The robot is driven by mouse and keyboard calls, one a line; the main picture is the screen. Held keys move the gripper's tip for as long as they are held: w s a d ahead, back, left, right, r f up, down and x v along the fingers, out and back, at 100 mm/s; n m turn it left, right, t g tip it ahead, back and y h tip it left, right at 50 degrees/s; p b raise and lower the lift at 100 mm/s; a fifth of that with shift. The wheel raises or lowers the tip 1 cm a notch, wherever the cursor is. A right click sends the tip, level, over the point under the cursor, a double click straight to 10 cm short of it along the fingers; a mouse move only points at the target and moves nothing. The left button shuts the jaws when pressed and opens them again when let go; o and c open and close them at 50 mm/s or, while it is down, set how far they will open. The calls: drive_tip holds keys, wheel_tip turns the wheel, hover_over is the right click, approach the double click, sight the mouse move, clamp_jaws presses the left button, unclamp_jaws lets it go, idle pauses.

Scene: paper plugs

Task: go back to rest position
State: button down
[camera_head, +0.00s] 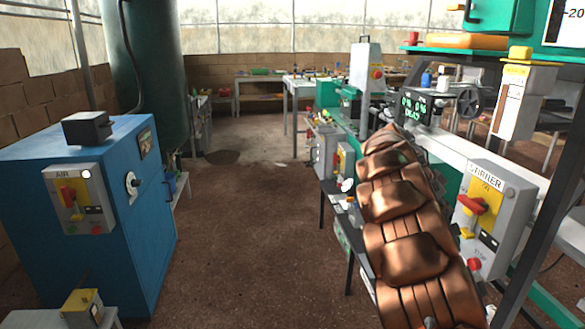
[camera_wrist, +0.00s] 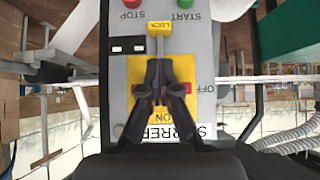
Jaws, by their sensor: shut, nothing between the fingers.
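My gripper (camera_wrist: 160,65) shows in the wrist view with its dark fingers shut and nothing visible between them. It is in front of the grey stirrer switch box (camera_wrist: 118,75), which appears upside down there. The fingers cover the middle of its yellow ON/OFF plate (camera_wrist: 203,68). I cannot tell whether they touch it. The yellow lock tab (camera_wrist: 160,28) is just above the fingertips. In the head view the stirrer box (camera_head: 513,215) is at the right, with a red handle (camera_head: 469,202). My copper-coloured arm stands left of it there, and the gripper is hidden.
A blue cabinet (camera_head: 85,240) with an air switch box (camera_head: 80,198) stands at the left. A white-framed bench (camera_head: 500,158) with green machinery runs along the right. A small stand with a yellow-topped box (camera_head: 82,307) is at lower left. The brown floor (camera_head: 245,245) between is clear.

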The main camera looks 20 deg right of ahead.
drive_tip(key=s+a+r+n+y+p, duration=0.1)
drive_tip(key=s+a+r+n+p, duration=0.15)
drive_tip(key=a, duration=0.65)
drive_tip(key=s+a+r+n+t+y+p, duration=0.1)
drive_tip(key=s+a+n+y, duration=0.2)
drive_tip(key=a, duration=0.5)
drive_tip(key=s+a+r+n+p, duration=0.2)
drive_tip(key=s+a+n, duration=0.15)
drive_tip(key=a, duration=0.55)
drive_tip(key=s+a+f+n+y+p, duration=0.2)
drive_tip(key=s+a+n, duration=0.4)
drive_tip(key=s+a, duration=0.3)
drive_tip(key=s+a+f+n+y+p, duration=0.2)
drive_tip(key=s+a+n, duration=0.4)
drive_tip(key=a, duration=0.9)
drive_tip(key=s, duration=0.3)
drive_tip(key=shift+s+f+y, duration=0.15)
drive_tip(key=shift+s+y, duration=0.15)
